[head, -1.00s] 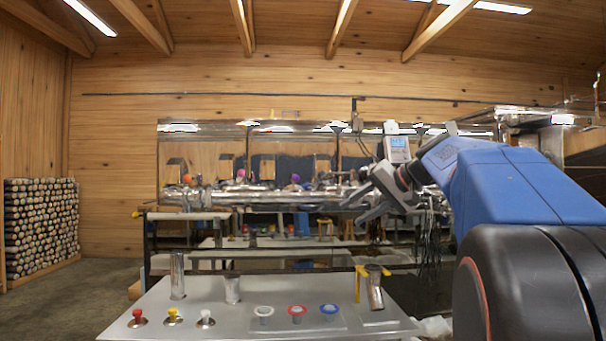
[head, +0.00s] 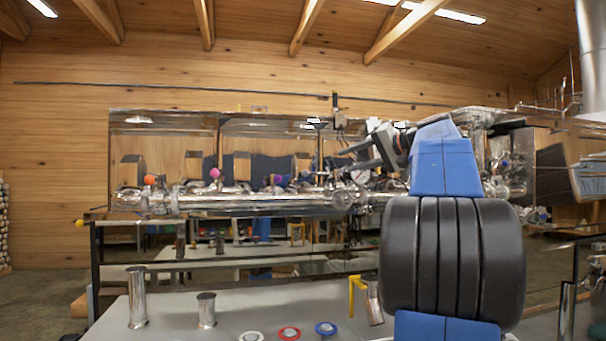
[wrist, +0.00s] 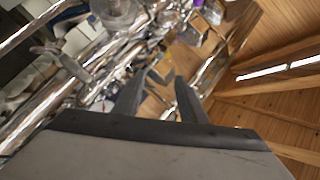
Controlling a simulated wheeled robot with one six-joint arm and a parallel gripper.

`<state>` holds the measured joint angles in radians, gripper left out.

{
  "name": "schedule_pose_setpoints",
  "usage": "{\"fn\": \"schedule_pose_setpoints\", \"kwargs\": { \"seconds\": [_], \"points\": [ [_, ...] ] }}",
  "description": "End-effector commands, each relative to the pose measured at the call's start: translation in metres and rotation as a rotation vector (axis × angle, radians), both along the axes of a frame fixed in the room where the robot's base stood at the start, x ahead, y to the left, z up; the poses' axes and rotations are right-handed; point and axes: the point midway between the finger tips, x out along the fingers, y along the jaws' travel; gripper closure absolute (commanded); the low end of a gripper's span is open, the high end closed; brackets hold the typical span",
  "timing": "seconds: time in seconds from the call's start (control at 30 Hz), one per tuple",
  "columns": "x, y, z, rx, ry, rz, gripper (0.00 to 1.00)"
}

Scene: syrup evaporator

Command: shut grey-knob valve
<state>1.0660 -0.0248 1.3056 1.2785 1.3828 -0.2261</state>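My gripper (head: 347,158) is in front of the right part of the shiny evaporator piping (head: 260,200), pointing left, with its two fingers apart. In the wrist view my gripper (wrist: 162,78) is open with nothing between the fingers. I cannot clearly make out a grey knob in either view; it may be hidden behind my arm or lost among the metal. Other valve knobs show along the pipe: an orange knob (head: 150,180), a pink knob (head: 215,173) and a purple knob (head: 278,179). A purple spot (wrist: 197,3) shows at the wrist view's top edge.
A grey table (head: 240,315) stands in front, with a tall metal cylinder (head: 137,298), a shorter metal cup (head: 206,310) and coloured rings such as the red ring (head: 290,333). A yellow bracket (head: 354,290) stands at its right. Shiny pipes crowd the wrist view's left.

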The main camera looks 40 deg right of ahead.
Motion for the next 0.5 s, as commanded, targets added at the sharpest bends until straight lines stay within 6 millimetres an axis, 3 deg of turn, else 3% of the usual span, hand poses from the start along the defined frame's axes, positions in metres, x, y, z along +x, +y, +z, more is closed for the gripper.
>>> {"fn": "schedule_pose_setpoints", "kwargs": {
  "seconds": [0.5],
  "points": [
    [0.072,0.018,-0.017,0.001,0.002,0.004,0.62]
  ]
}}
